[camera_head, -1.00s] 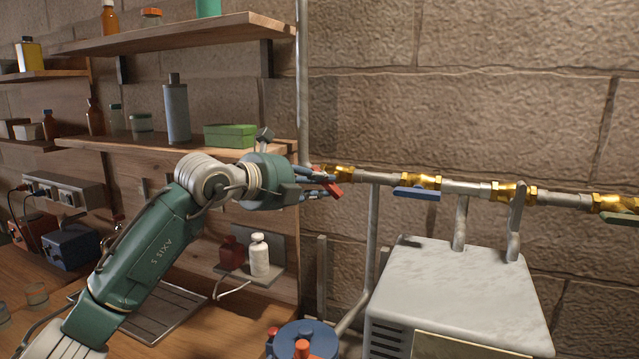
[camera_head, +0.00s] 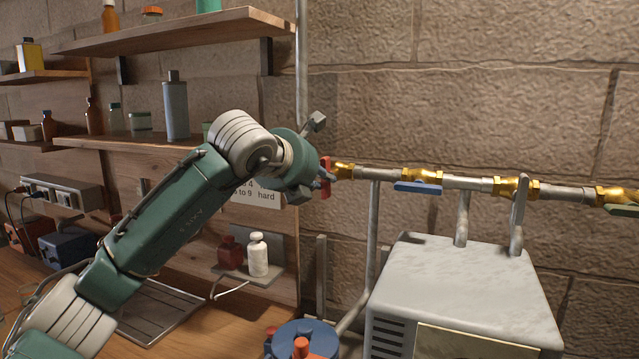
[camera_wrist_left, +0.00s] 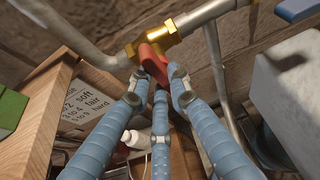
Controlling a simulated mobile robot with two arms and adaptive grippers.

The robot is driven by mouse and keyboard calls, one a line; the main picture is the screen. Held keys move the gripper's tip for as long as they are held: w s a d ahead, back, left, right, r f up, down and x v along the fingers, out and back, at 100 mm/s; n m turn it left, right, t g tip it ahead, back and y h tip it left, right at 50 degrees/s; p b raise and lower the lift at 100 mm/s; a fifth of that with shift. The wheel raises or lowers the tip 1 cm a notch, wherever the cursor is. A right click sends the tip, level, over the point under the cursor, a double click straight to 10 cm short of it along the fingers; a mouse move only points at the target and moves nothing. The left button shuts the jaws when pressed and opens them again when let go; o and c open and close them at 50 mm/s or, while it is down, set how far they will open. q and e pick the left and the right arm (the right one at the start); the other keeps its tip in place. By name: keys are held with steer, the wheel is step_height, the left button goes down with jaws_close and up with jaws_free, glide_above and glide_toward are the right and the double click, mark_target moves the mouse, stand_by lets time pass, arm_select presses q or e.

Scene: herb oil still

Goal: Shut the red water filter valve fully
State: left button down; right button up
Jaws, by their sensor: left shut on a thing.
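The red valve handle (camera_head: 326,178) sits at the left end of the wall pipe, on a brass valve body (camera_head: 343,170). In the head view the handle stands close to upright, across the pipe. My left gripper (camera_head: 322,180) is at the handle, its fingers partly hidden behind the wrist. In the left wrist view, the blue fingers of my left gripper (camera_wrist_left: 158,85) are shut on the red handle (camera_wrist_left: 153,63), just below the brass body (camera_wrist_left: 155,36). My right gripper is not in view.
A blue-handled valve (camera_head: 418,187) and a green-handled valve (camera_head: 622,208) are farther right on the pipe. A pale grey box (camera_head: 460,290) stands below the pipe. Shelves with bottles (camera_head: 176,105) are behind my left arm. A white bottle (camera_head: 258,254) stands lower down.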

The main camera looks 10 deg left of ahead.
arm_select(q)
steer(key=shift+r+m, duration=0.15)
steer(key=shift+m, duration=0.15)
stand_by(0.4)
steer(key=c, duration=1.6)
jaws_free()
steer(key=v, duration=1.2)
steer(key=shift+d, duration=0.2)
